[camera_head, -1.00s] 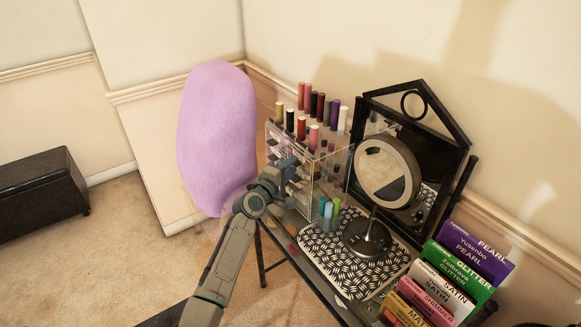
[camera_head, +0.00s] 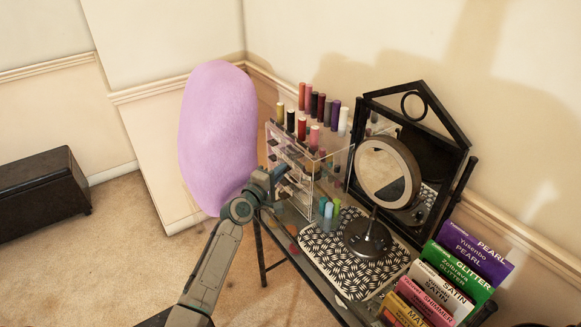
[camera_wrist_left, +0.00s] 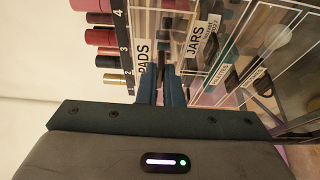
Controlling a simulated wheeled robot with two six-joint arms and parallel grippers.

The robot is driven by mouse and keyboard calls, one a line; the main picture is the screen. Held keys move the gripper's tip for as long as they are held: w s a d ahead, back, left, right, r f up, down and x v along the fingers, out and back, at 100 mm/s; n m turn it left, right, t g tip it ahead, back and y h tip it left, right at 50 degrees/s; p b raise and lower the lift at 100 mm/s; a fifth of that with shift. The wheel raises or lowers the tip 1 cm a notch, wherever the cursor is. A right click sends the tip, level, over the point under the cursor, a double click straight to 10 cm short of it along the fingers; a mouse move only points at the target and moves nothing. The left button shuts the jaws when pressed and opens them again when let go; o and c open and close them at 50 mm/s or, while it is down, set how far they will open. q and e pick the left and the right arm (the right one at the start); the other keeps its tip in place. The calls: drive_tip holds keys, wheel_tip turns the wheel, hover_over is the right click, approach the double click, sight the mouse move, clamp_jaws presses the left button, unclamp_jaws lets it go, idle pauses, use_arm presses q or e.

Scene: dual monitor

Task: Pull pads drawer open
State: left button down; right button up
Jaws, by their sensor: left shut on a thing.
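The clear organizer (camera_head: 318,172) with several small drawers stands at the back left of the table. In the left wrist view a drawer front carries the label PADS (camera_wrist_left: 143,58), with the JARS label (camera_wrist_left: 195,40) beside it. My left gripper (camera_head: 277,174) is at the organizer's front. In the wrist view its fingers (camera_wrist_left: 161,80) are close together on a dark drawer handle (camera_wrist_left: 160,66) right next to the PADS label. The fingers hide part of the handle. How far the drawer stands out is hard to see. My right gripper is out of view.
Several lipstick tubes (camera_head: 301,127) stand on the organizer. A round mirror (camera_head: 384,172) on a stand (camera_head: 368,237) sits on a patterned mat (camera_head: 330,262). Colored boxes (camera_head: 445,272) stand at the right. A pink rounded object (camera_head: 216,135) is behind my arm.

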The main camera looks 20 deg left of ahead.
use_arm(q)
drive_tip(key=s+a, duration=0.5)
drive_tip(key=s, duration=0.1)
drive_tip(key=shift+s, duration=0.25)
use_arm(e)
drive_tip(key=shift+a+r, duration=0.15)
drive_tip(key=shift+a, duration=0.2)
use_arm(q)
drive_tip(key=c, duration=1.6)
unclamp_jaws()
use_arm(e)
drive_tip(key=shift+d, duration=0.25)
use_arm(q)
drive_tip(key=v, duration=1.1)
drive_tip(key=shift+a, duration=0.1)
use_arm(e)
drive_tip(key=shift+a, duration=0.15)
